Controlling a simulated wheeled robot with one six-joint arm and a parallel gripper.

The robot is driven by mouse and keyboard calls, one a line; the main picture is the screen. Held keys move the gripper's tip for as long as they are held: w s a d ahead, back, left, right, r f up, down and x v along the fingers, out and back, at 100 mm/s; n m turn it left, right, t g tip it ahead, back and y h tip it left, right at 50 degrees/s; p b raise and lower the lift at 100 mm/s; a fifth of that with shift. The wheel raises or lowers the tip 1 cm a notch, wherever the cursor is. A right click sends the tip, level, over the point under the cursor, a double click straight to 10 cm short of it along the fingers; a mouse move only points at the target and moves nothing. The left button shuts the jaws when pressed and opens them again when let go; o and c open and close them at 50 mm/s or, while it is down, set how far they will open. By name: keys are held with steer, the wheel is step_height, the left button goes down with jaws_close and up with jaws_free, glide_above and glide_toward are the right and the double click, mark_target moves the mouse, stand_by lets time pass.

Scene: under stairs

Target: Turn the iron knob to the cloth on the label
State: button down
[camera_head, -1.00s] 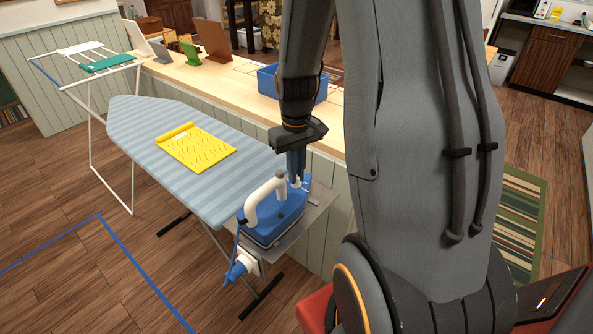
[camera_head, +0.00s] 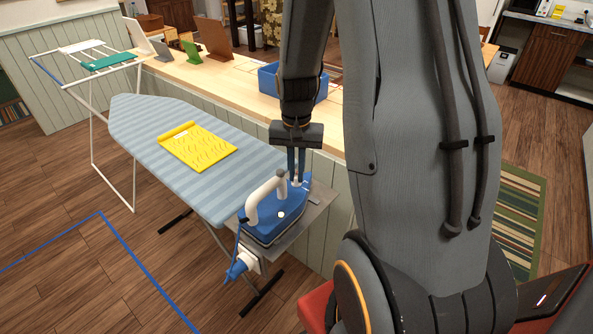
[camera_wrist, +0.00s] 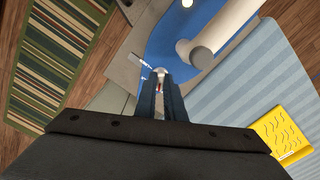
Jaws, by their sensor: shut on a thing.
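A blue iron (camera_head: 275,219) with a white handle (camera_head: 262,198) rests on the grey plate (camera_head: 318,205) at the near end of the ironing board. My gripper (camera_head: 297,178) points down at the iron's right end, with its fingers close together on a small pale knob (camera_head: 296,184). In the wrist view the two fingertips (camera_wrist: 161,78) are around the knob (camera_wrist: 158,72), with a small red mark between them. The iron's blue body (camera_wrist: 175,48) and white handle (camera_wrist: 222,35) lie beyond. The label and its cloth mark cannot be made out.
A yellow mat (camera_head: 198,147) lies on the striped blue ironing board (camera_head: 225,195). A wooden counter (camera_head: 222,83) with a blue bin (camera_head: 268,80) runs behind. A white drying rack (camera_head: 90,100) stands at the left.

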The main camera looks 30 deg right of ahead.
mark_target(297, 174)
stand_by(0.4)
steer(key=c, duration=1.8)
jaws_free()
steer(key=shift+c, duration=0.2)
steer(key=shift+r+b, duration=1.05)
steer(key=shift+r, duration=2.85)
